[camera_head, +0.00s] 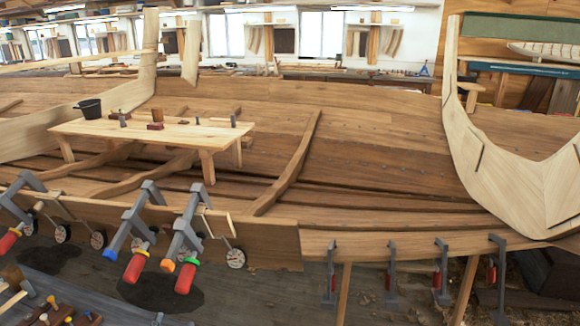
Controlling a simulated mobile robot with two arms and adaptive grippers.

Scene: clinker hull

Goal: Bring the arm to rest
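Neither of my grippers and no part of my arms shows in the head view. The wooden clinker hull (360,130) fills the middle of the view, with overlapping planks and curved ribs. Large grey clamps with red handles grip the near plank edge at the left; one clamp (187,232) has orange and green bands, and another (132,228) has blue and yellow ones.
Several smaller grey clamps (391,272) hang along the near edge at right. A dark bench (110,300) with tools is at bottom left. A pale stem (490,170) rises at right.

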